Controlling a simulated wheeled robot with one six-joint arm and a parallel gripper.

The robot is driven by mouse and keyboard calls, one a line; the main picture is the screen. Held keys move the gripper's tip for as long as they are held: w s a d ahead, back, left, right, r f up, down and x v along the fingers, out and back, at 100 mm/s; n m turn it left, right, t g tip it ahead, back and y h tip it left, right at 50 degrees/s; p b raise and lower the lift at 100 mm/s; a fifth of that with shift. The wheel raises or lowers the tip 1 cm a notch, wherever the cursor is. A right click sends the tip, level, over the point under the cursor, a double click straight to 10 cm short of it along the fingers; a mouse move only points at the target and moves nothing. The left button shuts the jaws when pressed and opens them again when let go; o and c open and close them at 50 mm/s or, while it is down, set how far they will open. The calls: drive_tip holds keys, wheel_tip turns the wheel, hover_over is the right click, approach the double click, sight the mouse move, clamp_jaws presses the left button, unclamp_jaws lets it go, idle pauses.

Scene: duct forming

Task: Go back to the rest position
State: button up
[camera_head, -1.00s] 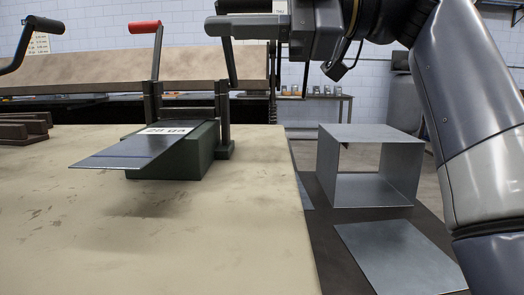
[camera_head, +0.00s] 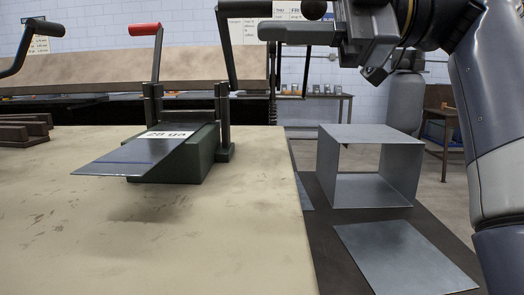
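My gripper (camera_head: 286,22) is at the top of the picture, right of the upright lever (camera_head: 226,50) of the bending tool. One dark finger shows as a level bar, with a clear gap above it; the other finger is partly or wholly cut off by the top edge. The gripper looks open and empty. The lever's dark grip (camera_head: 243,8) lies up and left of the finger, apart from it. A bluish sheet (camera_head: 118,160) rests sloping on the dark green block (camera_head: 200,160) of the tool, with a "28 ga" label.
The tan tabletop (camera_head: 90,230) is mostly bare. A red-handled lever (camera_head: 146,29) stands behind the block. On a dark surface at right are an open square metal duct (camera_head: 372,132) and a flat metal sheet (camera_head: 405,258). Brown bars (camera_head: 25,130) lie at far left.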

sight(237, 1)
drive_tip(key=d+p, duration=0.1)
drive_tip(key=d, duration=0.4)
drive_tip(key=a+b, duration=0.1)
drive_tip(key=a, duration=0.8)
drive_tip(key=shift+a+b, duration=0.35)
drive_tip(key=shift+b, duration=0.05)
drive_tip(key=shift+w+a+r+p, duration=0.35)
drive_tip(key=shift+r+p, duration=0.15)
drive_tip(key=shift+p, duration=0.2)
drive_tip(key=shift+w+r+m+p, duration=0.1)
drive_tip(key=shift+w+m+p, duration=0.1)
drive_tip(key=shift+m+p, duration=0.3)
